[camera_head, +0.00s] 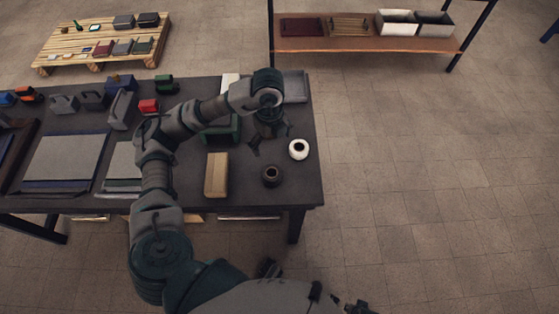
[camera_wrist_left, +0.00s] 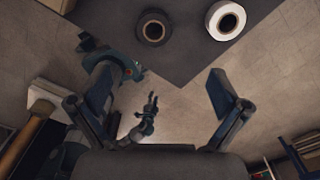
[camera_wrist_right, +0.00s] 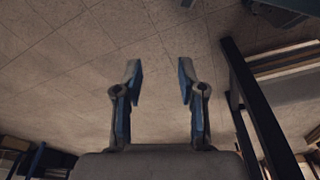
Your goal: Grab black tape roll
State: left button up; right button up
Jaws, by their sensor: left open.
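The black tape roll (camera_head: 271,175) lies flat near the front right corner of the dark table (camera_head: 250,196). It also shows at the top of the left wrist view (camera_wrist_left: 153,28), with a tan core. A white tape roll (camera_head: 298,149) lies just behind and right of it; the left wrist view shows it too (camera_wrist_left: 226,20). My left gripper (camera_head: 271,140) is open and empty above the table, behind the black roll and apart from it. My right gripper (camera_wrist_right: 160,75) is open and empty, with floor behind its fingers in the right wrist view.
A tan block (camera_head: 217,175) lies left of the black roll. A wooden pallet (camera_head: 101,42) and a shelf (camera_head: 370,45) stand behind. The floor right of the table is clear.

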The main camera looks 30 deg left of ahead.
pick_arm(q)
jog(key=b, duration=0.2)
send_over(271, 172)
notch_tip(271, 172, down, 5)
jog(key=f, duration=0.5)
jog(key=shift+w+d+f, duration=0.15)
jog(key=shift+w+d, duration=0.05)
jog(key=shift+d, duration=0.2)
jog(key=shift+s+a+f, duration=0.1)
jog(key=shift+a+f, duration=0.15)
jog(key=shift+f, duration=0.25)
notch_tip(271, 172, down, 5)
jog(key=shift+s+a+r+b, duration=0.1)
jog(key=shift+r+b, duration=0.05)
jog(key=shift+b, duration=0.6)
jog(key=shift+f, duration=0.25)
jog(key=c, duration=1.3)
pick_arm(e)
notch_tip(271, 172, up, 10)
jog(key=shift+d+r+t, duration=0.15)
jog(key=shift+d+t, duration=0.05)
jog(key=shift+t, duration=0.1)
